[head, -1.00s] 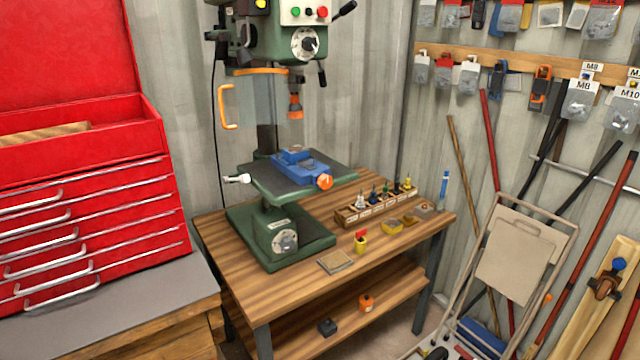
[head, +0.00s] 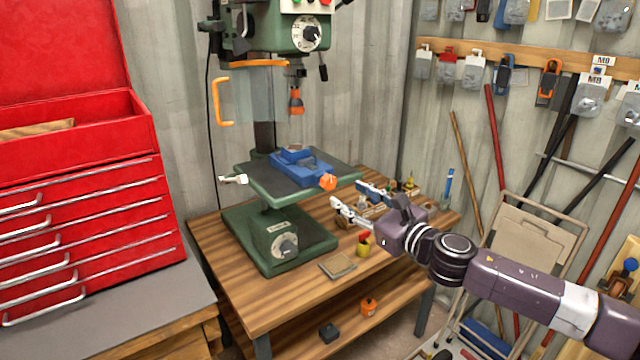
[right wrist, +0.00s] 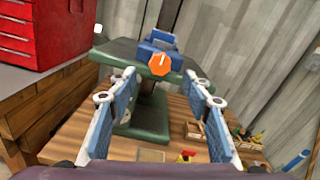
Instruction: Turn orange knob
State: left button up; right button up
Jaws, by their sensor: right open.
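The orange knob (head: 328,182) is on the front end of a blue vise (head: 303,168) that sits on the green drill press table (head: 262,179). My right gripper (head: 352,196) is open and empty, in front of and to the right of the knob, a little lower in the head view. It is apart from the knob. In the right wrist view the knob (right wrist: 160,64) shows beyond the two spread fingers, between them and above their tips. Nothing hides the knob in either view. My left gripper is not in view.
The drill press stands on a wooden workbench (head: 280,300). A rack of small bits (head: 350,215) is partly behind my right gripper. A yellow-and-red item (head: 364,244) stands below it. An orange drill chuck (head: 296,102) hangs above the vise. A red tool chest (head: 90,215) is at left.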

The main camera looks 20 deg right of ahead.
aim_at(331, 183)
jog(key=shift+p+x, duration=0.9)
jog(key=shift+x, duration=2.95)
jog(key=shift+c, duration=0.3)
jog(key=c, duration=1.1)
